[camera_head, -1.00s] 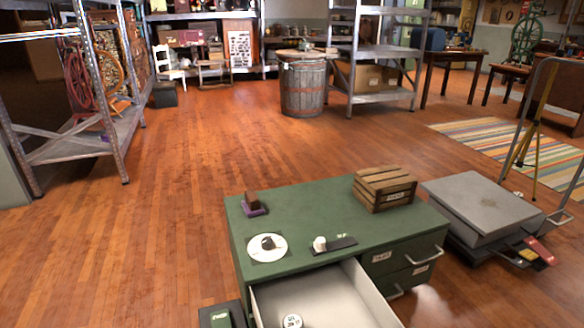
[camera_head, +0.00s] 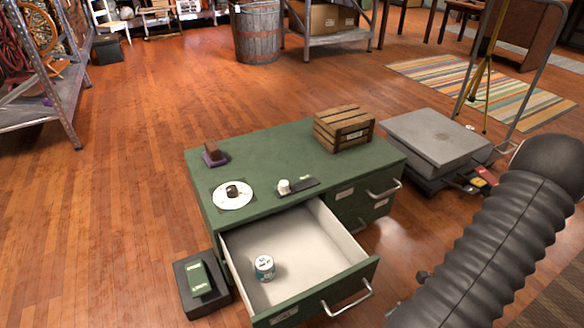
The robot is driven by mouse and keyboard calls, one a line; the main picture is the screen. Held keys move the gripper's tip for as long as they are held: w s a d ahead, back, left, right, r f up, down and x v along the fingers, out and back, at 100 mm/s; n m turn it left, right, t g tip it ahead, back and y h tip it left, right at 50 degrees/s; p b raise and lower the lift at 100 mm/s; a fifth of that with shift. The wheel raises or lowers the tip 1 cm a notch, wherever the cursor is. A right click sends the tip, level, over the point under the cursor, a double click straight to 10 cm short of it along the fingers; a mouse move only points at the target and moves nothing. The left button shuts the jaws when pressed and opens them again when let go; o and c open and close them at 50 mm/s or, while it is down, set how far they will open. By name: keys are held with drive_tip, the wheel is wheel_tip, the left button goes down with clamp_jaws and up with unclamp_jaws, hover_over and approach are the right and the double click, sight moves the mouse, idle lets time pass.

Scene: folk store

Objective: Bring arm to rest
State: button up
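My arm shows as a black ribbed link at the lower right of the head view, in front of the floor to the right of the green cabinet (camera_head: 262,158). My gripper is outside the picture, so its state is hidden. The cabinet's top left drawer (camera_head: 318,262) is pulled open. A small white-and-teal can (camera_head: 264,267) stands inside it, towards the left.
On the cabinet top are a wooden crate (camera_head: 343,130), a white plate (camera_head: 232,196) with a dark item, a dark block on a purple base (camera_head: 214,154) and a small white item on a black strip (camera_head: 298,187). A grey platform scale (camera_head: 436,138) stands right. Left floor is open.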

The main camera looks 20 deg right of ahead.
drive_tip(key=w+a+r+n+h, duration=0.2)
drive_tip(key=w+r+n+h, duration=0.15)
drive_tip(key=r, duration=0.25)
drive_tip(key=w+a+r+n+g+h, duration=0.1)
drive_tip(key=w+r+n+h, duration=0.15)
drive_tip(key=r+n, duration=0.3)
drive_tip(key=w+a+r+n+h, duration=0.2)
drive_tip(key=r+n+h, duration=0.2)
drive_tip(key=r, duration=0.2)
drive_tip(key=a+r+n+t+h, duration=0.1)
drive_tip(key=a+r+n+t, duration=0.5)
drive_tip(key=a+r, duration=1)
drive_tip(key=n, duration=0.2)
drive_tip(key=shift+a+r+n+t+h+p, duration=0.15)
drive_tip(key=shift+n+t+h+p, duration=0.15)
drive_tip(key=shift+p, duration=0.1)
